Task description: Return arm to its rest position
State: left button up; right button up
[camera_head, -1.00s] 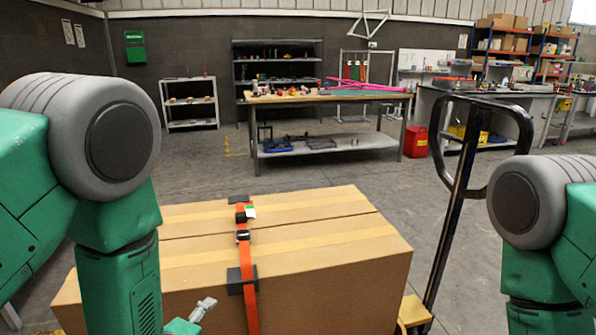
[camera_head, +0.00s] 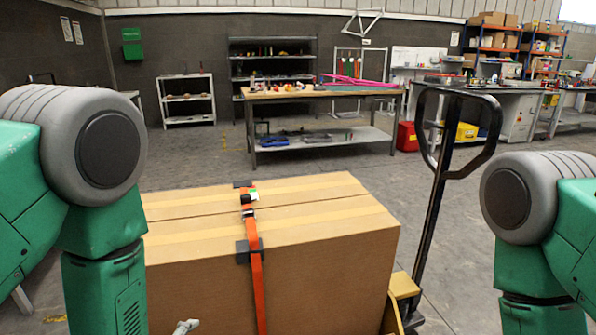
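My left arm (camera_head: 103,220) comes in from the left with its forearm hanging down in front of the box's left end. A small grey tip of my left gripper (camera_head: 186,327) shows at the bottom edge, in front of the cardboard box (camera_head: 335,275); whether it is open or shut cannot be seen. My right arm (camera_head: 545,215) hangs bent at the right edge, clear of the box in the picture. Its gripper is below the frame.
An orange strap (camera_head: 257,285) runs over the closed box. A black pallet jack handle (camera_head: 436,190) stands between the box and my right arm. Behind are a workbench (camera_head: 330,136), a red bin (camera_head: 407,137) and shelves (camera_head: 275,65). Open grey floor (camera_head: 200,162) lies between box and bench.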

pick_arm(q)
jog(key=s+a+f+n+g, duration=0.2)
jog(key=s+n, duration=0.4)
jog(key=s, duration=0.3)
jog(key=s+a+f+n+g, duration=0.2)
jog(key=s+f+n+g, duration=0.2)
jog(key=s, duration=0.5)
jog(key=s+a+f+n+g+y, duration=0.1)
jog(key=s+a+f+n+g, duration=0.1)
jog(key=s+n, duration=0.6)
jog(key=shift+s+a+f+g, duration=0.3)
jog(key=shift+s+f+g, duration=0.1)
jog(key=shift+f+g, duration=0.55)
jog(key=shift+w, duration=0.15)
